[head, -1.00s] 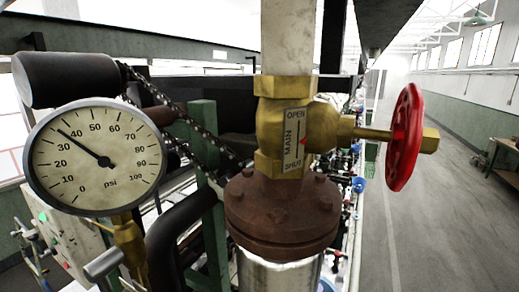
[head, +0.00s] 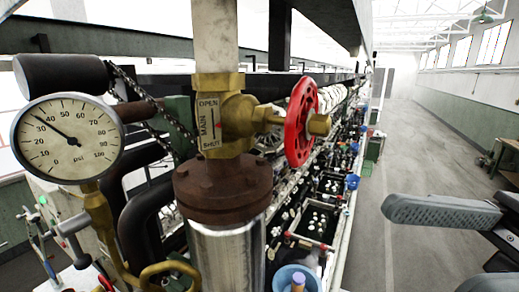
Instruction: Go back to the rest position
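My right gripper (head: 450,212) comes in at the right edge of the head view, over the bare floor. One grey finger points left and a second shows partly at the bottom right corner, cut off by the frame. A gap is between them, and nothing is in it. The gripper is apart from the red handwheel (head: 301,122), to that wheel's right. My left gripper is not in view.
The handwheel sits on a brass valve (head: 235,118) with an OPEN/MAIN/SHUT plate. A pressure gauge (head: 68,138) is at left, its needle between 30 and 40. Reeling basins (head: 315,215) line the machine. The aisle (head: 400,165) at right is clear.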

